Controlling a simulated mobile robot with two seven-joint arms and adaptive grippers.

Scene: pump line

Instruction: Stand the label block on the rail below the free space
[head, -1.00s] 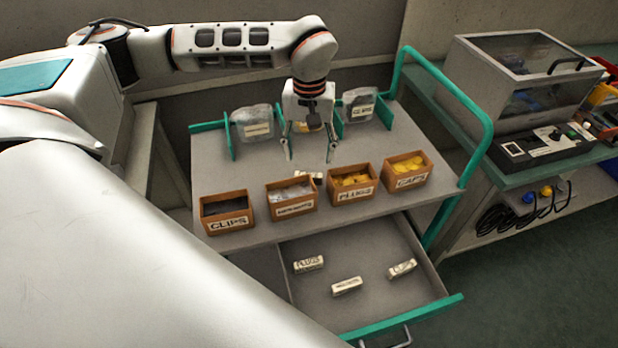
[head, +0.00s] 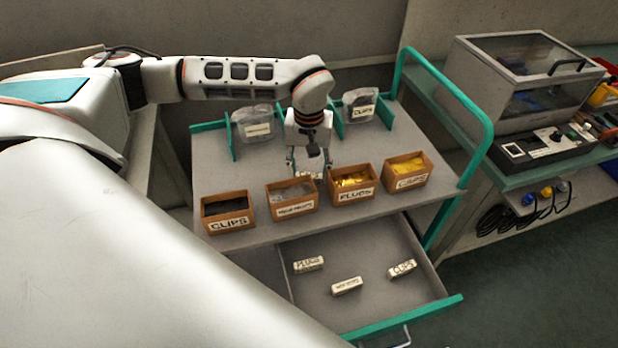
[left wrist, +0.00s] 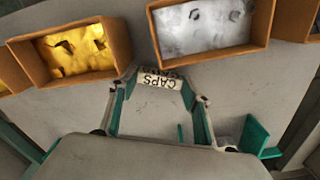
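A small white label block, printed CAPS in the left wrist view (left wrist: 158,78), lies on the cart top behind the bins. In the head view it shows partly (head: 314,175), between my left gripper's fingers. My left gripper (head: 309,173) points down over it; in the left wrist view (left wrist: 160,80) its fingers stand apart, one at each end of the block. I cannot tell whether they touch it. At the back, green dividers hold a left bag (head: 257,122) and a right bag (head: 361,104), with a gap between, partly hidden by my arm. A rail is not clearly visible. My right gripper is not shown.
Several wooden bins stand along the cart's front, including CLIPS (head: 227,213) and PLUGS (head: 352,184). Three more label blocks, one reading PLUGS (head: 309,264), lie in the open drawer (head: 375,310). A green handle (head: 470,110) rises at the right.

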